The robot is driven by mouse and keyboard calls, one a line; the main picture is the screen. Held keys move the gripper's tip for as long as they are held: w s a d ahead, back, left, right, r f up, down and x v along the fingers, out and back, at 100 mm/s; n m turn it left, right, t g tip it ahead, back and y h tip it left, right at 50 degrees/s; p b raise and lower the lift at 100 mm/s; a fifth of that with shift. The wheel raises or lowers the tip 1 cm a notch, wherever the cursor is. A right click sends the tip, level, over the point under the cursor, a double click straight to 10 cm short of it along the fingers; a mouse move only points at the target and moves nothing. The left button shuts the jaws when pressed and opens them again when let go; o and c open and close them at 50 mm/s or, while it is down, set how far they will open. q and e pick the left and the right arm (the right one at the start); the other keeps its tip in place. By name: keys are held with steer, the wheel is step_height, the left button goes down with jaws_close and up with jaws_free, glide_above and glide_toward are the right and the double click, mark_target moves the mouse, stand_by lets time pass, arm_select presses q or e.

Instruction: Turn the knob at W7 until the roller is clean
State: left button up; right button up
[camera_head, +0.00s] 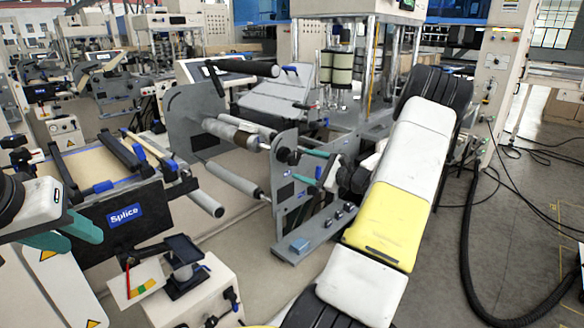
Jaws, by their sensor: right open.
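The unwind stand has a roller (222,129) between two grey side plates, with a brown patch (245,140) near its right end. A black knob (288,157) sits on the outer face of the right side plate (290,190), in line with the roller. I cannot read a W7 label. My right gripper (307,172) is open, its teal fingers just right of the knob and seemingly apart from it. My arm partly hides the gripper body. My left gripper (78,232) is at the far left, well away from the stand; its finger gap is unclear.
The black Splice table (125,232) stands at left, with a small white box (190,300) in front. A black hose and cables cross the floor at right.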

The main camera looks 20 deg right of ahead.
mark_target(296, 160)
steer(key=shift+m+t+h, duration=0.5)
steer(key=shift+m+h, duration=0.2)
steer(key=shift+m, duration=0.2)
steer(key=shift+w+f, duration=0.25)
steer(key=shift+w, duration=1.3)
steer(key=shift+w+f, duration=0.3)
steer(key=shift+w, duration=1.25)
steer(key=shift+w+f, duration=0.25)
steer(key=shift+w, duration=1.3)
